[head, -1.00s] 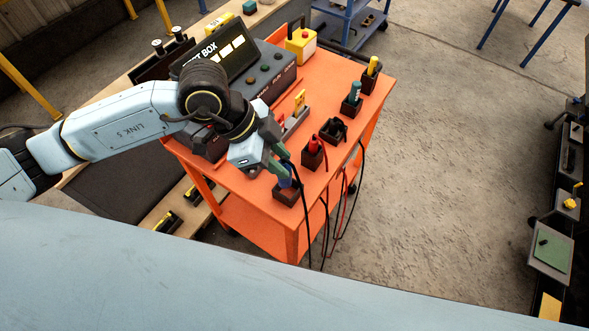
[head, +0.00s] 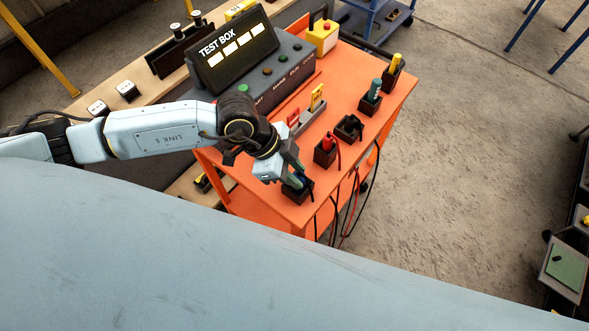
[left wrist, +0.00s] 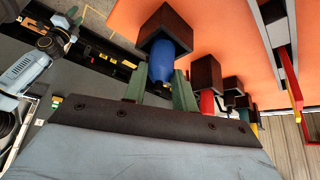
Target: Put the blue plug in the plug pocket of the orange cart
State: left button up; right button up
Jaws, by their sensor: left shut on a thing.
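The orange cart (head: 350,78) stands in the middle of the head view, with a row of dark square pockets along its right side. My left gripper (head: 295,181) is at the nearest pocket (head: 304,195), at the cart's front corner. In the left wrist view its green fingers (left wrist: 158,92) are shut on the blue plug (left wrist: 161,62). The plug's far end meets the opening of the dark pocket block (left wrist: 168,24); how deep it sits is hidden. In the head view the gripper mostly covers the plug.
A red plug (head: 328,142) stands in the neighbouring pocket. A black part (head: 349,127), a teal plug (head: 375,88) and a yellow plug (head: 396,61) follow. The test box (head: 237,55) stands at the cart's back left. Cables hang over the right edge.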

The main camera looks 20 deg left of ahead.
pick_arm(q)
jog(key=o, duration=1)
jog(key=v, duration=1.2)
jog(key=shift+r+p, duration=0.1)
jog(key=shift+p, duration=0.3)
jog(key=shift+d, duration=0.15)
